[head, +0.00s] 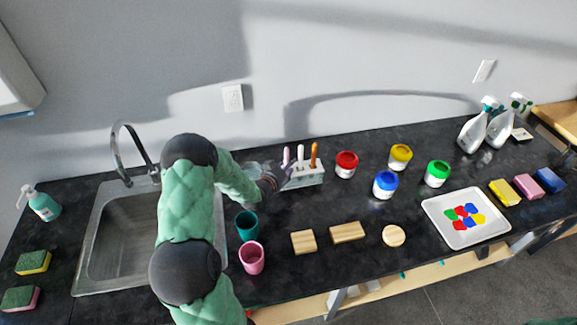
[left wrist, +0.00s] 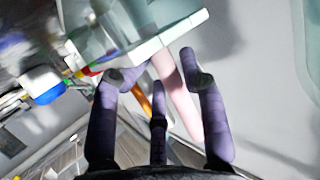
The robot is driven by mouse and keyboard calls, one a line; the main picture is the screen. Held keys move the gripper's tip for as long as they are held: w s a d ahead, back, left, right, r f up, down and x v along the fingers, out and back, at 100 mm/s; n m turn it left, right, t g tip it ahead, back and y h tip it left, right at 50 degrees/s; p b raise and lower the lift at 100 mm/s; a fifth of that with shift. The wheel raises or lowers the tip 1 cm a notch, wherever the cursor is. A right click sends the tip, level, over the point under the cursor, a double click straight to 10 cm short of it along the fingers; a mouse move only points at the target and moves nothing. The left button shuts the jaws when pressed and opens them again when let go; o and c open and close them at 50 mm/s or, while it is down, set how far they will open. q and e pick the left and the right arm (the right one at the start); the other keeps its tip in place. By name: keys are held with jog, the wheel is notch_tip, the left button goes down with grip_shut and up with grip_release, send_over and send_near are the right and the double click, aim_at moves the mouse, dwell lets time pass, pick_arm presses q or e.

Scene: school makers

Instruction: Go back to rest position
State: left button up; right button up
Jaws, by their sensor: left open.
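My left gripper (head: 277,172) is beside the left end of the brush holder (head: 310,178), near the wall in the head view. Its dark purple fingers also show in the left wrist view (left wrist: 157,66), spread open. A pink handle (left wrist: 176,95) shows between the spread fingers, close to them; I cannot tell whether they touch it. The holder carries a few upright brushes, among them a pink one (head: 286,155) at the left and an orange one (head: 313,155) at the right. My green-sleeved left arm reaches over the sink's right side. My right gripper is not in view.
Teal (head: 247,224) and pink (head: 251,257) cups stand close to my left arm. The sink (head: 125,240) and tap (head: 130,150) lie left. Paint jars (head: 346,165), wooden blocks (head: 303,242) and a paint tray (head: 448,236) are to the right.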

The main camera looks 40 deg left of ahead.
pick_arm(q)
jog(key=v, duration=0.7)
jog(key=shift+r, duration=0.15)
